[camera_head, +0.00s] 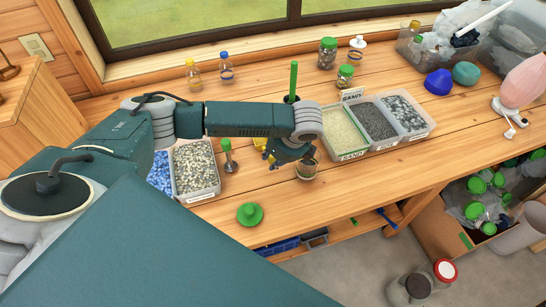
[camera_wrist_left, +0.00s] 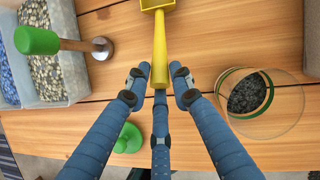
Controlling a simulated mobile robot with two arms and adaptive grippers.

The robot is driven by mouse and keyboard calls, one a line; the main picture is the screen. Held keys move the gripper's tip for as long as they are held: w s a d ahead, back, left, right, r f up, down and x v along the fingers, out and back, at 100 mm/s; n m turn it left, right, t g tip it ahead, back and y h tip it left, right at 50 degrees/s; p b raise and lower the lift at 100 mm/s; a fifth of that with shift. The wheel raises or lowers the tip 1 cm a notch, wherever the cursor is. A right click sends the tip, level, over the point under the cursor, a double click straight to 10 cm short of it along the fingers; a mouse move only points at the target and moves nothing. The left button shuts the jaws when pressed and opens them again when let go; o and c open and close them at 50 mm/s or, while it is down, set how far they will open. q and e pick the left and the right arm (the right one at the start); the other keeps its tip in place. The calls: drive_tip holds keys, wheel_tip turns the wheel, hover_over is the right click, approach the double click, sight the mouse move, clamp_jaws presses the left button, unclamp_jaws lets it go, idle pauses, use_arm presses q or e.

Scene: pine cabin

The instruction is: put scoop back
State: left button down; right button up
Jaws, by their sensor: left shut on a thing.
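A yellow scoop (camera_wrist_left: 160,45) is held by its handle in my left gripper (camera_wrist_left: 159,86). Its blue fingers are closed around the handle end, with the scoop's pan pointing away at the top of the wrist view. In the head view the left gripper (camera_head: 290,155) hangs over the middle of the table, and only a bit of yellow scoop (camera_head: 260,142) shows beside it. A glass jar of dark gravel (camera_wrist_left: 247,95) stands just right of the fingers in the wrist view. My right gripper is not in view.
A tray with sand and gravel compartments (camera_head: 347,157) lies right of the gripper. Blue and mixed gravel bins (camera_head: 195,170) are to the left, with a green-handled tamper (camera_head: 229,157) beside them. A green lid (camera_head: 250,214) lies in front. A dark cup with a green stick (camera_head: 293,85) stands behind.

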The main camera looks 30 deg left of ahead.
use_arm(q)
drive_tip(key=shift+f, duration=0.15)
drive_tip(key=c, duration=1.5)
unclamp_jaws()
drive_tip(key=b+v, duration=0.2)
drive_tip(key=v, duration=1)
